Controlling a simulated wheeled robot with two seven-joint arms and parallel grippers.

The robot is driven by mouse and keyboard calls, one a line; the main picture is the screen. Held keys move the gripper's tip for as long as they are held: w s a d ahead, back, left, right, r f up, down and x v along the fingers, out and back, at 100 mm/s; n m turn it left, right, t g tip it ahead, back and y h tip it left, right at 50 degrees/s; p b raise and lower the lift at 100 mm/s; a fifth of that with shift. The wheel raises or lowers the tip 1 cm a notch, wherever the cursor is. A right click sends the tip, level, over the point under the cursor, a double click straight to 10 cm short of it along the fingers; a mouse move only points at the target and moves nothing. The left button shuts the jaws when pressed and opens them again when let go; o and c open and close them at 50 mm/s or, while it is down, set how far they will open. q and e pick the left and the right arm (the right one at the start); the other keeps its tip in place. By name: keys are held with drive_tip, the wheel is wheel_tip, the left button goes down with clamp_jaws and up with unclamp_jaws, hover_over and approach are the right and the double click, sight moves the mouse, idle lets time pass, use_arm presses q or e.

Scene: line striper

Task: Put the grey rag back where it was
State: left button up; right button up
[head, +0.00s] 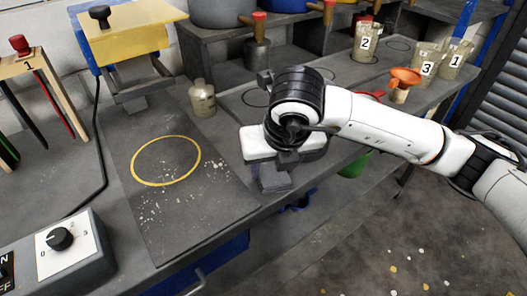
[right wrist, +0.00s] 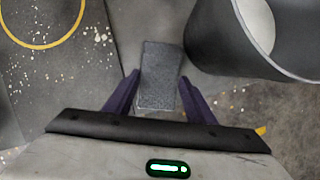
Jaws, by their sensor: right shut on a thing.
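The grey rag (right wrist: 160,75) is a small dark grey block-like shape between the two purple fingers of my right gripper (right wrist: 160,92) in the right wrist view. In the head view the rag (head: 273,180) shows just under my right gripper (head: 268,168), close to the bench's front edge. The gripper is shut on it. I cannot tell whether the rag touches the bench. My left gripper is not in view.
A dark mat with a yellow ring (head: 133,168) lies left on the bench. A control box (head: 65,248) is front left.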

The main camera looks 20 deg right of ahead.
drive_tip(key=shift+w+f, duration=0.2)
drive_tip(key=shift+w, duration=0.25)
drive_tip(key=shift+w+f, duration=0.2)
drive_tip(key=shift+w, duration=0.25)
drive_tip(key=shift+s+r, duration=0.15)
drive_tip(key=shift+s, duration=0.2)
drive_tip(key=o, duration=0.9)
drive_tip(key=shift+w, duration=0.1)
drive_tip(key=shift+o, duration=0.2)
drive_tip(key=v, duration=1.2)
